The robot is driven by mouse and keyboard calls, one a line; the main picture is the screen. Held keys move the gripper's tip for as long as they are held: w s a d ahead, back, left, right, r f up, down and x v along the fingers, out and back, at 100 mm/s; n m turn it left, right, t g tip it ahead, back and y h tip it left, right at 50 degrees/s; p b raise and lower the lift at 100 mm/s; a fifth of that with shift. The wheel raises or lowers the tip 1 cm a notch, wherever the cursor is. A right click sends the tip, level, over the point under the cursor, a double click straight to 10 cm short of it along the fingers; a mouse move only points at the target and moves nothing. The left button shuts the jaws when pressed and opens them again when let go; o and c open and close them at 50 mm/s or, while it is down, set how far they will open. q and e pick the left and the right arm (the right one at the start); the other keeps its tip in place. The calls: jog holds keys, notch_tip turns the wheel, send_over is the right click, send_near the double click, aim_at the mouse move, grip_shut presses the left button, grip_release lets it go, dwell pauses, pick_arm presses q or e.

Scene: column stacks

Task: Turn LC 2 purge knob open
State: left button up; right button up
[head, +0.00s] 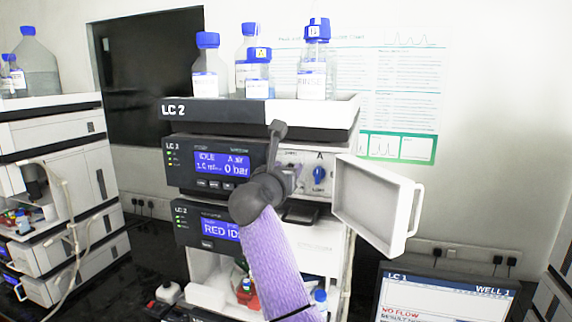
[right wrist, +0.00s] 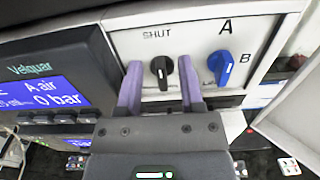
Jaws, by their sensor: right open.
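The black purge knob (right wrist: 162,72) sits on the white panel of the LC 2 stack (head: 172,108), under the word SHUT in the right wrist view. Its handle stands roughly upright, with its white line toward that label. My right gripper (right wrist: 160,66) is open, with one purple finger on each side of the knob. Gaps show between the fingers and the handle; I cannot tell how deep the fingertips reach. In the head view my right arm hides most of the knob. My left gripper is not in view.
A blue selector knob (right wrist: 220,66) marked A and B is close to the right finger. The white panel door (head: 375,203) stands swung open to the right. The pump display (right wrist: 40,97) reads 0 bar. Blue-capped bottles (head: 313,75) stand on top.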

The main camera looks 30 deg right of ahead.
grip_shut()
dwell(0.4)
jog(key=n+p, duration=0.1)
jog(key=n, duration=0.1)
jog(key=n+p, duration=0.1)
jog(key=p, duration=0.1)
jog(key=shift+w+a+r+n+p, duration=0.2)
jog(key=shift+n+p, duration=0.1)
jog(key=shift+n, duration=0.1)
jog(key=n, duration=0.4)
jog(key=f+n+p, duration=0.1)
jog(key=n, duration=0.3)
jog(key=n+p, duration=0.1)
jog(key=n, duration=0.3)
jog(key=shift+w+a+f+n, duration=0.25)
jog(key=shift+f+n, duration=0.05)
jog(key=shift+n, duration=0.4)
